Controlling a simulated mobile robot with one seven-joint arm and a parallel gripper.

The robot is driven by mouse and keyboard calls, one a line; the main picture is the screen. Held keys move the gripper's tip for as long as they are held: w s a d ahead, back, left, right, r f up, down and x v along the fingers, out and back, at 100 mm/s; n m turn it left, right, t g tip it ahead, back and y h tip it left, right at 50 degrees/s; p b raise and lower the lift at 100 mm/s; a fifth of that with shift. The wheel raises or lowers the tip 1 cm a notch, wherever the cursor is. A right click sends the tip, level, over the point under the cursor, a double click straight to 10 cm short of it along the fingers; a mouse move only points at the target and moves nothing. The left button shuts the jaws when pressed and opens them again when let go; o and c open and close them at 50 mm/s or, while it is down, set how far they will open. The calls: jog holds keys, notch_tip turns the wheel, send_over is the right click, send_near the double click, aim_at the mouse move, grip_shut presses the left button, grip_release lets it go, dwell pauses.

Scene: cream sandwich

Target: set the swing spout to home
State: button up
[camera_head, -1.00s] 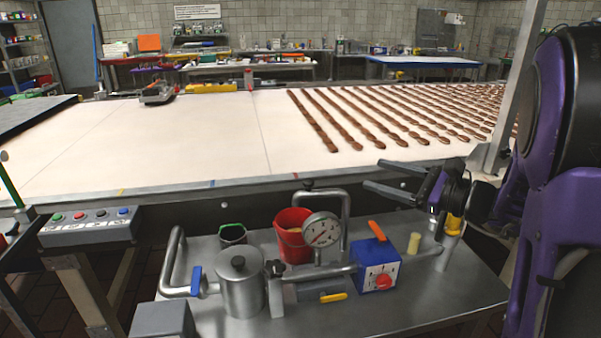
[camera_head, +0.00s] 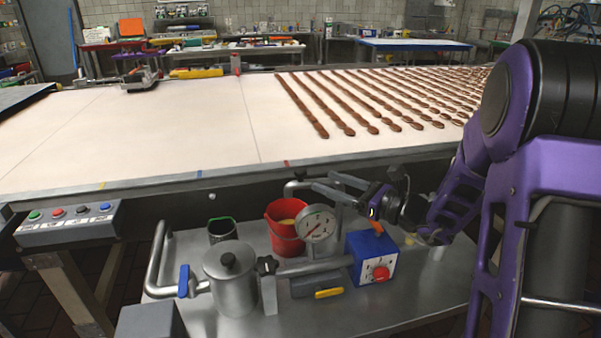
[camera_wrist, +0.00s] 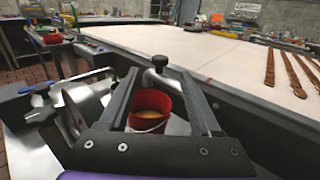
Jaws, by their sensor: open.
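The swing spout is a bent grey metal pipe (camera_head: 291,188) behind the red bucket (camera_head: 282,236), at the back of the steel cart, with a dark knob on top. My gripper (camera_head: 322,180) is open and its two fingers point left over the cart, close to the spout and partly covering it. In the wrist view the spout's knobbed end (camera_wrist: 160,63) shows between the two finger tips (camera_wrist: 158,74), with the red bucket (camera_wrist: 150,106) below. I cannot tell whether a finger touches the spout.
A pressure gauge (camera_head: 317,224), a blue box with a red knob (camera_head: 372,258), a lidded metal pot (camera_head: 230,280) and a blue-handled valve (camera_head: 184,280) crowd the cart. The conveyor belt (camera_head: 150,135) with chocolate-coloured rows lies behind. A button panel (camera_head: 68,224) stands at left.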

aim_at(306, 173)
jog(key=x, duration=0.8)
jog(key=shift+w+a, duration=0.2)
grip_shut()
dwell(1.1)
